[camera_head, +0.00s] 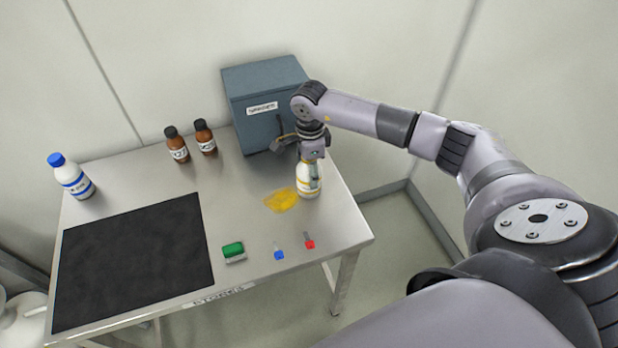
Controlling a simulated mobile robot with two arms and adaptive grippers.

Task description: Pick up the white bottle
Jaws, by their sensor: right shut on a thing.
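A white bottle (309,183) with yellow bands is upright at the right side of the table, beside a yellow spill (281,200). My right gripper (313,168) comes down on it from above and is shut on its upper part. The gripper hides the bottle's top. I cannot tell whether its base touches the table. Another white bottle (73,178), with a blue cap and blue label, stands at the table's far left. My left gripper is not in view.
The metal table (150,187) carries a black mat (135,262), two brown bottles (177,146) (205,138) and a grey-blue box (265,80) behind my gripper. A green-topped block (233,252), a blue item (279,254) and a red item (309,243) lie near the front edge.

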